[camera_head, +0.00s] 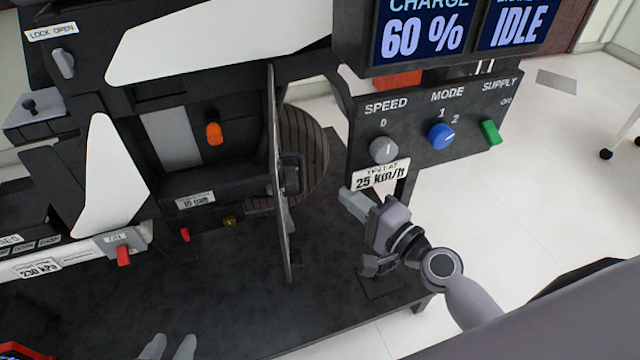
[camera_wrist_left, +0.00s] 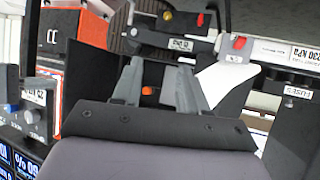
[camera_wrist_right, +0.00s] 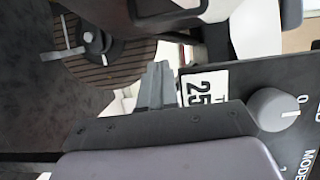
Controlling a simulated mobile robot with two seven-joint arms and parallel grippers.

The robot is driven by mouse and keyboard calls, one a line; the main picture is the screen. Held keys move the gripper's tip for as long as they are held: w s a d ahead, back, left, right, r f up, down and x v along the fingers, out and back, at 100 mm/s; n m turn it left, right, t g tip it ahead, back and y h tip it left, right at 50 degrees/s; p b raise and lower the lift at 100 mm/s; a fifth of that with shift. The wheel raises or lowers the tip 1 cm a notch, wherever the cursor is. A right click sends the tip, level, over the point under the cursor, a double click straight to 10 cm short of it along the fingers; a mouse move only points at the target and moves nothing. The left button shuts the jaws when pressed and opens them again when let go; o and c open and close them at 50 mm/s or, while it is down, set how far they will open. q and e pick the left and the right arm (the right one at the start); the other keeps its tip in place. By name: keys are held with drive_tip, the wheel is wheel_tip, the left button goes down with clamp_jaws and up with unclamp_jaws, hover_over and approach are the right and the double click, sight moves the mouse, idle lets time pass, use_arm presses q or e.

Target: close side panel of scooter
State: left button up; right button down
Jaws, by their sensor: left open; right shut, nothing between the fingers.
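The side panel (camera_head: 279,190) of the scooter is a thin dark plate. It stands open, nearly edge-on in the head view, sticking out from the scooter's body with a dark handle (camera_head: 292,172) on its right face. The bay to its left is exposed. My left gripper (camera_head: 168,347) shows only its grey fingertips at the bottom, open and empty, left of the panel. Its fingers are spread in the left wrist view (camera_wrist_left: 157,82). My right gripper (camera_head: 353,204) is shut and empty, right of the panel and apart from it. Its closed fingers fill the middle of the right wrist view (camera_wrist_right: 156,85).
A control board (camera_head: 430,125) with speed, mode and supply knobs stands right of the panel, close above my right gripper. An orange knob (camera_head: 213,133) and a red tab (camera_head: 123,256) sit left. The dark platform (camera_head: 225,290) is mostly clear.

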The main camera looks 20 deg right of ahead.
use_arm(q)
drive_tip(key=shift+s+a+f+p, duration=0.2)
drive_tip(key=shift+a+f+p, duration=0.15)
drive_tip(key=shift+a+p, duration=0.15)
use_arm(e)
drive_tip(key=w+a, duration=0.4)
drive_tip(key=a, duration=0.1)
drive_tip(key=shift+w, duration=0.1)
use_arm(q)
drive_tip(key=shift+a+r, duration=0.1)
